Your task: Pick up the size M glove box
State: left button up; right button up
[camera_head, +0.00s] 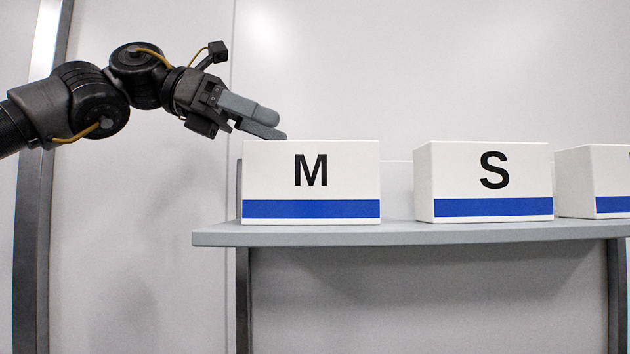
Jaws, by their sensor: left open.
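The size M glove box (312,182) is white with a blue band along its lower front and a black M. It stands upright at the left end of a grey shelf (400,235). My left gripper (280,126) comes in from the left, open and empty, with its fingers slanting down to the right. Its fingertips are just above the box's upper left top edge in the picture. I cannot tell whether they touch it or how far in depth they are from it. My right gripper is not in view.
A similar box marked S (484,182) stands right of the M box, with a gap between them. A third box (592,181) is cut off at the right edge. A pale wall is behind, with a metal post (37,200) at far left.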

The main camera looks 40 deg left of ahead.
aim_at(285, 182)
pick_arm(q)
jog(key=p+x, duration=0.2)
jog(key=x, duration=0.2)
jog(key=shift+d+f, duration=0.2)
jog(key=shift+w+d+f, duration=0.1)
jog(key=shift+w+d, duration=0.15)
jog(key=shift+s+a, duration=0.1)
jog(key=shift+a, duration=0.1)
jog(key=shift+c, duration=1.8)
jog(key=c, duration=1.3)
